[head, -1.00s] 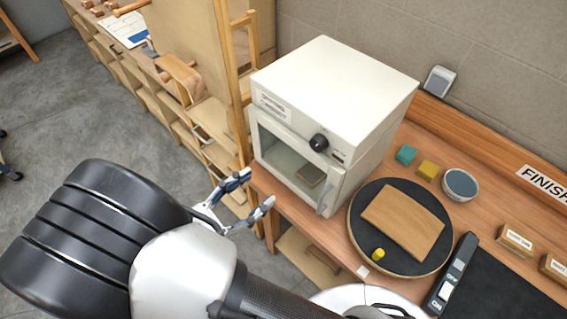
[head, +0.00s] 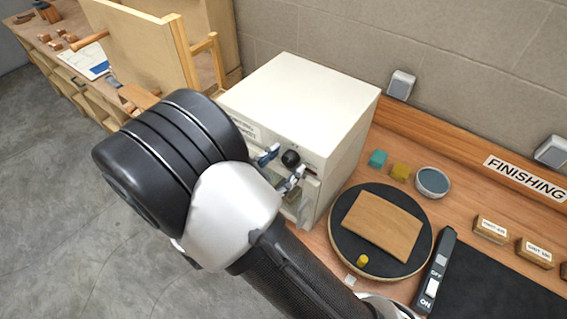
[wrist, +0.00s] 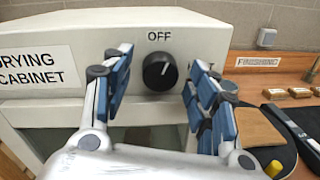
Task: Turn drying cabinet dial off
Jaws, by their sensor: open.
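The white drying cabinet (head: 305,90) stands on the bench against the wall. Its black dial (wrist: 160,72) is on the front panel below the word OFF; it also shows in the head view (head: 291,158). The dial's white mark points up and slightly to the right of straight up. My gripper (wrist: 158,88) is open, with one blue-padded finger on each side of the dial and gaps between both fingers and the dial. In the head view my gripper (head: 281,170) is at the cabinet's front, and my arm hides much of the door.
Right of the cabinet a dark round turntable (head: 340,240) bears a curved wood piece (head: 375,226) and a yellow knob. Teal and yellow blocks and a bowl (head: 432,182) sit behind it. A power switch (head: 436,270) lies farther right.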

